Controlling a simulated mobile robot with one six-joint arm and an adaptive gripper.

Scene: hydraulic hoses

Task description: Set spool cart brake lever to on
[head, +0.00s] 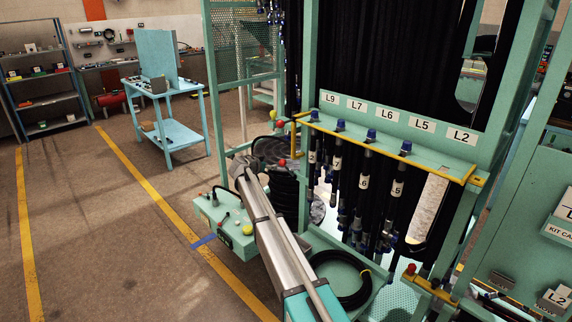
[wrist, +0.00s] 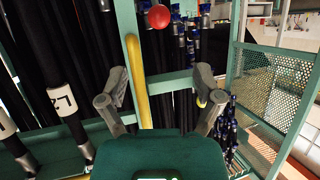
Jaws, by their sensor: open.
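In the wrist view my gripper (wrist: 160,86) is open, with its two grey fingers spread and nothing between them. A red ball knob (wrist: 158,17) shows beyond the fingers at the top of that view. A yellow bar (wrist: 137,85) runs upright between the fingers, nearer the left one. In the head view red knobs show near the left end of the hose rack, one upper (head: 279,123) and one lower (head: 281,162). I cannot tell which knob belongs to the spool cart brake lever, or its setting. My gripper is not clear in the head view.
A hose rack (head: 443,136) with labelled black hoses stands right of my arm. A teal control box (head: 226,228) with knobs sits left of the arm. A coiled hose (head: 345,290) lies low at the rack. A blue cart (head: 175,134) stands back left; the floor between is open.

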